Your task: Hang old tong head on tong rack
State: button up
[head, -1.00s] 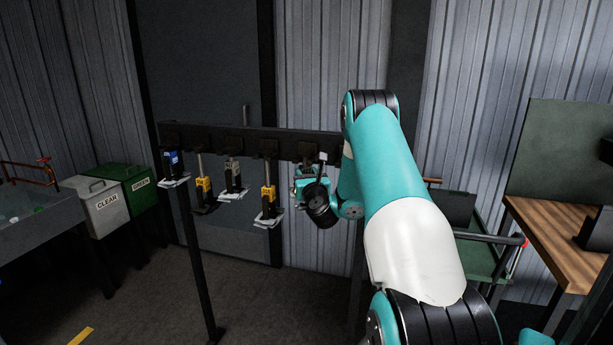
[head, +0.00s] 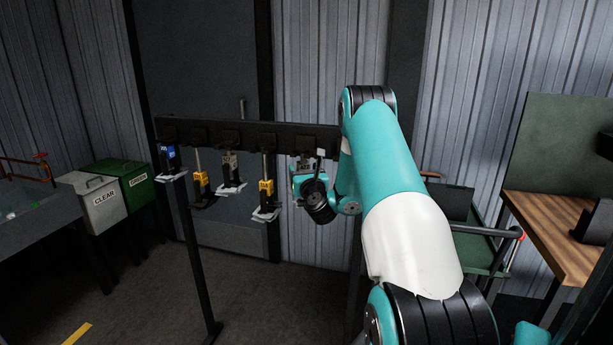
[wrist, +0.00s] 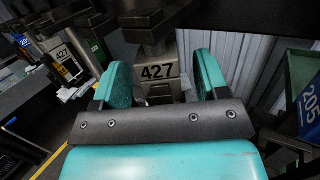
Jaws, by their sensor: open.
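The tong rack (head: 285,136) is a dark horizontal bar on posts, with several tong heads hanging from it. A grey tong head marked 427 (wrist: 160,71) is at the rack's right part, under a dark holder. It appears to hang there, though its upper contact is partly hidden. My gripper (wrist: 163,84) is open, with one teal finger on each side of this head and visible gaps. In the head view the same tong head (head: 307,164) shows just above my gripper, which is partly hidden by my wrist.
To the left hang a blue head (head: 168,158), a yellow one (head: 200,183), a grey one (head: 231,172) and another yellow one (head: 266,188). CLEAR (head: 104,200) and GREEN (head: 138,182) bins stand far left. A wooden bench (head: 550,228) is at right.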

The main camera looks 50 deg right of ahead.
jog(key=s+f+b, duration=0.1)
jog(key=b, duration=0.2)
jog(key=shift+a, duration=0.4)
jog(key=b+v, duration=1.6)
jog(key=b, duration=0.1)
jog(key=shift+r, duration=0.35)
